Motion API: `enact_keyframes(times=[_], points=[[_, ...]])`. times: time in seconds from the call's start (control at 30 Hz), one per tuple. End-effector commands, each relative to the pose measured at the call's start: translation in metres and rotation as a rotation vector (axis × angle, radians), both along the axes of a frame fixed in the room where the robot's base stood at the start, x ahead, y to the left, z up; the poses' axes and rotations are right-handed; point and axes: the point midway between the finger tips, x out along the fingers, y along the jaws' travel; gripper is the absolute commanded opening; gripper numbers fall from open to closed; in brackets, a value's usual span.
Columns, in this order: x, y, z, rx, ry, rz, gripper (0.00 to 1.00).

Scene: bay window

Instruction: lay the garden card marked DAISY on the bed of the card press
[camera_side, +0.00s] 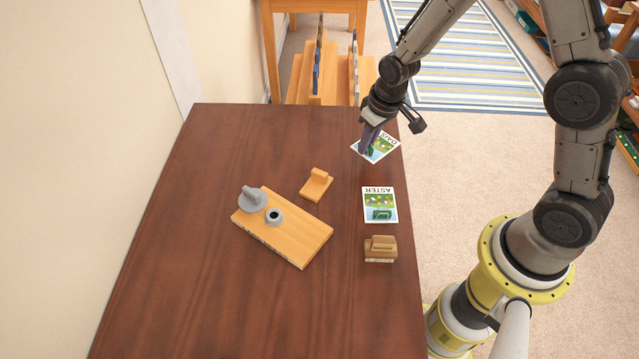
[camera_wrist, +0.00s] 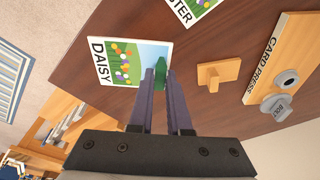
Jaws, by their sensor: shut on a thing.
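The DAISY card (camera_side: 385,143), white-edged with a flower picture, is at the far right end of the table and also shows in the wrist view (camera_wrist: 103,72). My gripper (camera_side: 366,150) is shut on the green grip (camera_wrist: 159,73) on its picture side; the fingers hide part of that grip. I cannot tell whether the card touches the table. The card press (camera_side: 300,236) is a wooden board, its edge lettered CARD PRESS in the wrist view (camera_wrist: 262,66). Its bare bed lies toward the lower right, with a grey ring (camera_side: 274,216) and a grey bolt (camera_side: 251,199) at the other end.
The ASTER card (camera_side: 379,191), with a green grip, lies between the DAISY card and a small wooden block (camera_side: 380,249) with an unreadable label. A wooden piece with a raised grip (camera_side: 317,183) lies beside the press. The table's left side (camera_side: 190,240) is clear.

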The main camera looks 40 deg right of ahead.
Motion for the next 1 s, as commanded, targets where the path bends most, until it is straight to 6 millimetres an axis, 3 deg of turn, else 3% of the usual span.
enact_keyframes(times=[0.47, 0.77, 0.87, 1.0], points=[[0.0, 0.0, 0.0, 0.001, 0.0, -0.008, 0.0], [-0.005, 0.0, 0.003, 0.0, -0.002, -0.135, 0.0], [-0.001, 0.012, 0.011, 0.0, -0.004, -0.175, 0.0], [0.006, 0.053, 0.028, 0.001, -0.005, -0.178, 0.0]])
